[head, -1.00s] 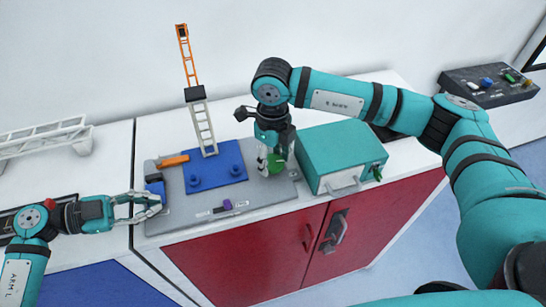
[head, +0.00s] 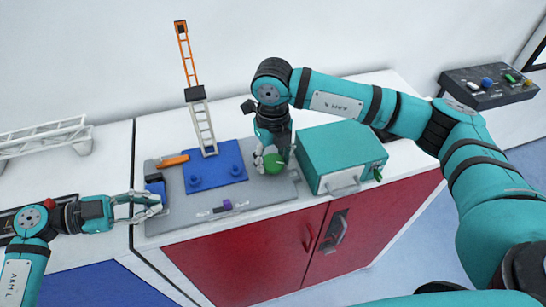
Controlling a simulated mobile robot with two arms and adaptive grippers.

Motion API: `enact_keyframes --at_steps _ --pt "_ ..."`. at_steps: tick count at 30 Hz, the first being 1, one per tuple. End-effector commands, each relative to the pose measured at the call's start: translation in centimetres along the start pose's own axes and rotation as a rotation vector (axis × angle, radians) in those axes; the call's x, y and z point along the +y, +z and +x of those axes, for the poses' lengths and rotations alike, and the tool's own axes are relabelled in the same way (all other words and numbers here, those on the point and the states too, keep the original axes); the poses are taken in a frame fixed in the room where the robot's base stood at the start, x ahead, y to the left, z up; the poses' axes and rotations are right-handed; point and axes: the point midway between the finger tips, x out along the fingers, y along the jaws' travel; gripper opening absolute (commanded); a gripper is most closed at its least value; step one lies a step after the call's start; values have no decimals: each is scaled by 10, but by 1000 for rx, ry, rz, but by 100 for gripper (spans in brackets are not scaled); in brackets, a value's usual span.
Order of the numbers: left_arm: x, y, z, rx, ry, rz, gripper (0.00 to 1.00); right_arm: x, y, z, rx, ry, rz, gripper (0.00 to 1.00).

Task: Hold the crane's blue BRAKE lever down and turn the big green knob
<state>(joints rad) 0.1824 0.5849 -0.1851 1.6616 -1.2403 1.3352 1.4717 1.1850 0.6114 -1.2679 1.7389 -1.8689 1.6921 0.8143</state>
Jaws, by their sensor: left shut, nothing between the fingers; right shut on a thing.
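The blue brake lever (head: 155,188) stands at the left end of the crane's grey base plate (head: 180,216). My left gripper (head: 160,201) is shut and empty, its fingertips at the lever's front; I cannot tell how hard they press on it. The big green knob (head: 272,168) is at the right of the plate. My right gripper (head: 268,162) points down from above and is shut on the knob, its fingers covering part of it. The crane's blue base (head: 215,172) carries a light ladder mast (head: 203,125) with an orange jib (head: 186,55) above.
A teal box (head: 342,150) with a front handle stands just right of the knob. An orange lever (head: 173,160) and a small purple slider (head: 227,205) are on the plate. A control box (head: 488,85) is at far right.

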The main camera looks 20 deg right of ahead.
Motion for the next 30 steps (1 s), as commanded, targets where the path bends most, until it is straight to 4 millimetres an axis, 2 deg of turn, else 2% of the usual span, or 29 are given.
enact_keyframes --at_steps 4,5,10,20,25,30 --pt "0 0 0 -1 0 -1 0 0 1 -1 -4 0 4 18" --pt "0 0 0 -1 0 -1 0 0 1 -1 -4 0 4 52" --pt "0 0 0 -1 0 -1 0 0 1 -1 -3 0 3 74" --pt "0 1 0 -1 0 -1 0 0 1 -3 -2 0 1 75" --pt "0 0 0 -1 0 -1 0 0 1 -26 -5 0 0 75" --pt "0 1 0 -1 0 -1 0 0 1 -63 -6 0 0 75"
